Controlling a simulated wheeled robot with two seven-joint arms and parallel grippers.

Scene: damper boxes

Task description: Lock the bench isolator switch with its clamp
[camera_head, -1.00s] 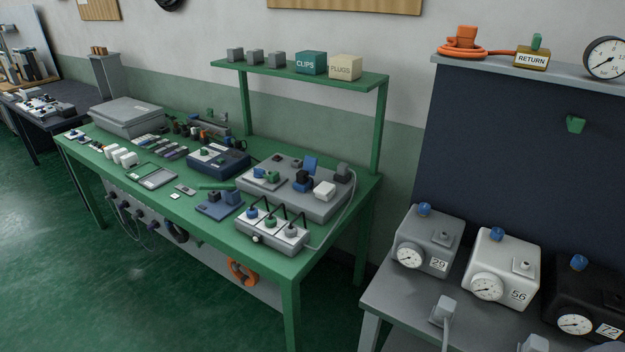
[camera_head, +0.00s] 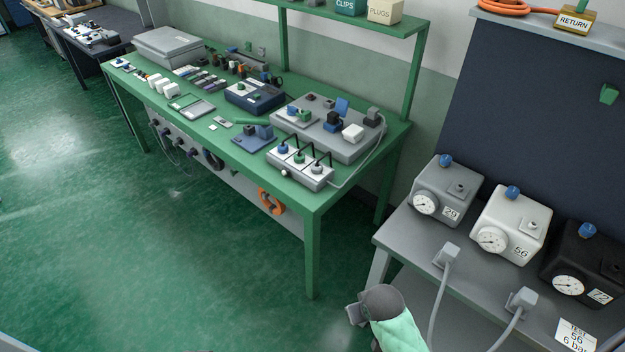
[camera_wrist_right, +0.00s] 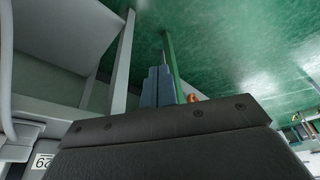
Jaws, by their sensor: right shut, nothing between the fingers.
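No part is clearly labelled as the isolator switch or its clamp. On the green bench (camera_head: 225,122) a large grey panel (camera_head: 357,156) carries a blue upright piece (camera_head: 342,107), a dark block with blue (camera_head: 333,122), a white block (camera_head: 353,133) and smaller parts. My left gripper is not in view.
An orange ring-shaped item (camera_head: 270,201) hangs on the green bench's front. The grey table (camera_head: 410,240) holds gauge boxes 29 (camera_head: 447,190), 56 (camera_head: 511,222) and 72 (camera_head: 585,262), with plugs and cables in front. The green floor (camera_head: 190,260) is open.

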